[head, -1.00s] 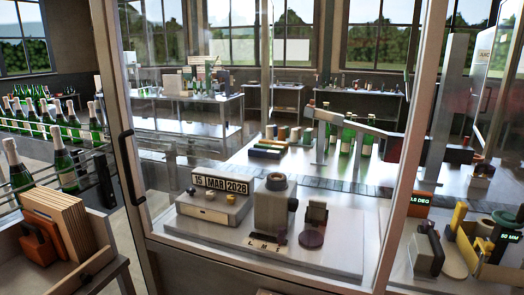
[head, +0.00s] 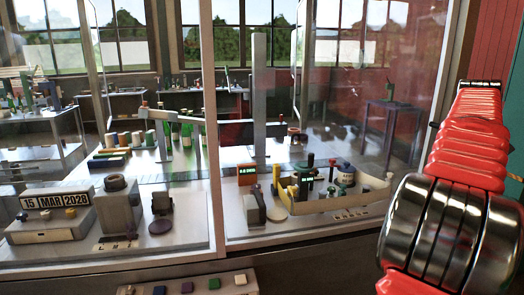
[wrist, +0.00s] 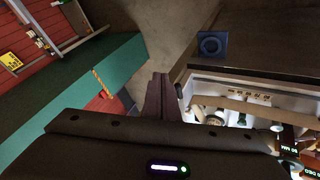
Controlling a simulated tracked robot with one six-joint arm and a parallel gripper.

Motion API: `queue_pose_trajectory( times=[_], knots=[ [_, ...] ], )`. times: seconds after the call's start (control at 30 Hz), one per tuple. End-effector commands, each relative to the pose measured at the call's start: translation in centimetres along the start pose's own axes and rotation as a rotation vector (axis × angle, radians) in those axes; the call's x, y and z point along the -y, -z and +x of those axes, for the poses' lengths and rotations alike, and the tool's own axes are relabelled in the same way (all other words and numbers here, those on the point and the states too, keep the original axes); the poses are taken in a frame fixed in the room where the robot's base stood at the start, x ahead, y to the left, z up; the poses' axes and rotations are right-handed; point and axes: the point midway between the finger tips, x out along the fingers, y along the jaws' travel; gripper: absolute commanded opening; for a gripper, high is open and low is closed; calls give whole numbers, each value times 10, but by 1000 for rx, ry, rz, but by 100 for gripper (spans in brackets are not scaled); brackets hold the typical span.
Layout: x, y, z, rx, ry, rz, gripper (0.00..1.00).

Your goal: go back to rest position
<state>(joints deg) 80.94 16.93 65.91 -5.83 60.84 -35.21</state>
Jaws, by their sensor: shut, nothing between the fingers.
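My gripper (wrist: 158,95) shows in the wrist view, its two fingers shut together with nothing between them. It hangs in free air and touches nothing that I can see. In the head view my red and steel arm stands large at the right, and the gripper itself is out of that view. No object of the task is held.
Behind glass stand the date block reading 15 MAR 2028 (head: 57,200), a grey capsuling device (head: 122,208) and a cream tray (head: 340,203) of tools and jars. A row of coloured buttons (head: 187,287) sits below. A green-edged red surface (wrist: 85,95) lies left in the wrist view.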

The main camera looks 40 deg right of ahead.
Motion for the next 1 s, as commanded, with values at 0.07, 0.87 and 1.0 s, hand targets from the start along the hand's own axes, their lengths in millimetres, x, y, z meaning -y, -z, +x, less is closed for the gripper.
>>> queue_pose_trajectory(
  times=[0.07, 0.87, 1.0],
  knots=[
    [1, 1, 0, -1, 1, -2, 0],
    [168, 42, -65, -89, 140, -98, 0],
    [233, 40, -93, -117, 198, -135, 0]
  ],
)
